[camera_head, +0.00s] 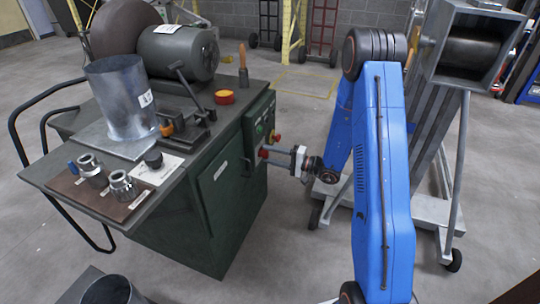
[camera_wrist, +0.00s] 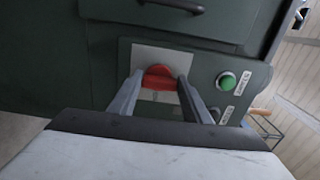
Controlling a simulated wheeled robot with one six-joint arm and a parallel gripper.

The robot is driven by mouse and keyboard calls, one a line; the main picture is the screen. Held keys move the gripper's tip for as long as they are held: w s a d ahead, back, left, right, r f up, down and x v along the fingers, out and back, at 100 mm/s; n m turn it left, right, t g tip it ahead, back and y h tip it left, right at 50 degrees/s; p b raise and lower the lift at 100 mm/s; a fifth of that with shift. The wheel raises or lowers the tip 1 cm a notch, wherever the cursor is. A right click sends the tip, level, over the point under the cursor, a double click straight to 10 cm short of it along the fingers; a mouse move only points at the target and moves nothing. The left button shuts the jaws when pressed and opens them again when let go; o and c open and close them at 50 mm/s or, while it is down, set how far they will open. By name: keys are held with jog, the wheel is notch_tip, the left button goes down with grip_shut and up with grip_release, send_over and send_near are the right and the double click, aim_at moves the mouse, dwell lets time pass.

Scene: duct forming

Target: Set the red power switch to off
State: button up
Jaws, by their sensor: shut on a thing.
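The red power switch (camera_wrist: 158,77) is a rotary knob on a light square plate on the dark green cabinet (camera_head: 225,195). In the wrist view it sits between the two fingers of my gripper (camera_wrist: 158,88), which is shut on it. In the head view my gripper (camera_head: 270,156) reaches the cabinet's right side from the right, with a bit of red at the fingertips. The fingers hide the sides of the knob and part of its plate. I cannot read which setting the knob is at.
A green button (camera_wrist: 226,82) with labels is right of the switch in the wrist view. A red and yellow knob (camera_head: 277,137) sticks out close above my gripper. A dark handle (camera_wrist: 175,5) is beyond the switch. A grey duct stand (camera_head: 425,130) stands behind my arm.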

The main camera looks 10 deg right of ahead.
jog(key=shift+f, duration=0.1)
jog(key=o, duration=1)
jog(key=shift+o, duration=0.2)
jog(key=v, duration=1.7)
jog(key=shift+s+d, duration=0.15)
